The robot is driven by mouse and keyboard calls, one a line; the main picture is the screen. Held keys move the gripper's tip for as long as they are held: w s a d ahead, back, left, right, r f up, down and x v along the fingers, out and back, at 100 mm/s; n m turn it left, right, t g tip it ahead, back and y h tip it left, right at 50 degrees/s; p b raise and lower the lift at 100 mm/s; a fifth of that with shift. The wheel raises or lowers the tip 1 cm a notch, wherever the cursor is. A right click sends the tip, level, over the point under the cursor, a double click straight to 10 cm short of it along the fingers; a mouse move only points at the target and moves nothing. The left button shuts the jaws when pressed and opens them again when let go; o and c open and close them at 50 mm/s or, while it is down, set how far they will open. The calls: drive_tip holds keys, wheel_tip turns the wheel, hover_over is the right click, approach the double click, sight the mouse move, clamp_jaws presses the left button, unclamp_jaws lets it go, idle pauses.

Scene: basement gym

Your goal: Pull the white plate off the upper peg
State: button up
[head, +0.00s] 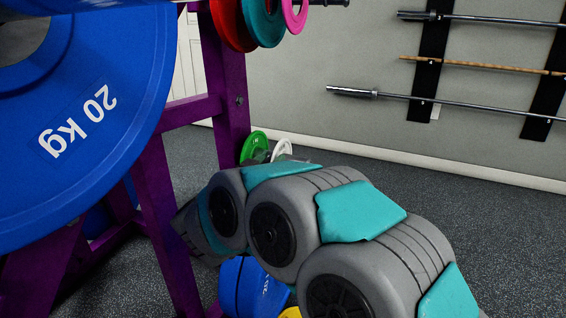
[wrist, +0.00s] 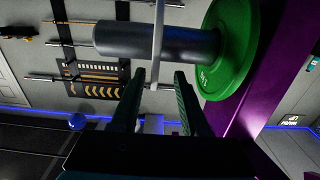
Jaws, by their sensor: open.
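The white plate (head: 281,150) hangs beside a green plate (head: 254,147) on the purple rack in the head view, partly hidden by my arm. In the wrist view, the white plate (wrist: 157,22) shows nearly edge-on as a thin pale strip around the dark grey peg (wrist: 190,42). The green plate (wrist: 229,50) is further in on the same peg, with a gap between the two. My gripper (wrist: 160,76) is open, its fingertips on either side of the white plate's near rim. I cannot tell if they touch it. In the head view my arm hides the gripper.
A large blue 20 kg plate (head: 95,125) fills the left of the head view. The purple rack (head: 228,90) carries red, teal and pink plates (head: 294,14) higher up. Blue plates (head: 252,288) sit low behind my arm. Bars (head: 480,64) hang on the wall; floor at right is clear.

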sight(284, 146)
drive_tip(key=x, duration=0.4)
drive_tip(key=b+x, duration=0.1)
drive_tip(key=x, duration=0.1)
drive_tip(key=shift+s+d+r, duration=0.15)
drive_tip(key=shift+d+r, duration=0.1)
drive_tip(key=shift+r, duration=0.05)
clamp_jaws()
idle(1.1)
